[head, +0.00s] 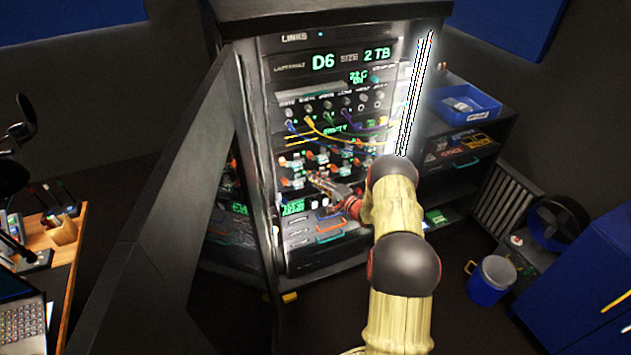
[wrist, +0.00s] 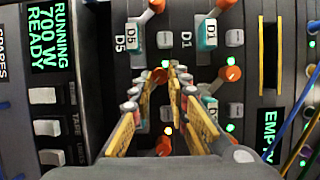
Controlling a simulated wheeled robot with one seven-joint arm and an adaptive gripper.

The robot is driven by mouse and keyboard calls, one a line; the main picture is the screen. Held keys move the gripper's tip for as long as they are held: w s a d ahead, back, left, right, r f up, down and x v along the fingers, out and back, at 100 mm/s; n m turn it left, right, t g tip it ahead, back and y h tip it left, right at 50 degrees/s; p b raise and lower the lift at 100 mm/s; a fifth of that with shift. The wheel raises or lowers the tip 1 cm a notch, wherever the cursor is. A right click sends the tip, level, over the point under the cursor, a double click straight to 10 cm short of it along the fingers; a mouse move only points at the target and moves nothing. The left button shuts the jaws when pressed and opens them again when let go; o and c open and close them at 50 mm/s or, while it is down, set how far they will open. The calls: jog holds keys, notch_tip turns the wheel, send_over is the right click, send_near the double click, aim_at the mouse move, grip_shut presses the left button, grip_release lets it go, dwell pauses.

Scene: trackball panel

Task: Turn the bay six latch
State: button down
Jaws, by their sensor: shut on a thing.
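My gripper (wrist: 173,70) is in the middle of the wrist view, its two yellow-marked fingers converging on a latch with an orange knob (wrist: 157,76). They are closed on it, and it is partly hidden behind the fingertips. This latch sits below the bay marked D5 (wrist: 129,36); its own bay label is hidden by the fingers. In the head view my gripper (head: 317,178) reaches in from the right to the lower bay row. The display at the top of the rack (head: 323,62) reads D6.
Other orange-knobbed latches (wrist: 232,74) stand close beside the fingers. White rocker buttons (wrist: 48,127) line a panel at left. Coloured cables (head: 330,130) hang above the bays. An open cabinet door (head: 185,190) stands left of the rack.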

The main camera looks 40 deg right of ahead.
dwell(0.4)
jog(key=c, duration=1.7)
grip_release()
jog(key=s, duration=0.4)
jog(key=s+d, duration=0.1)
jog(key=s, duration=0.3)
jog(key=s+d, duration=0.1)
jog(key=s, duration=0.3)
jog(key=shift+f, duration=0.1)
jog(key=shift+w, duration=0.1)
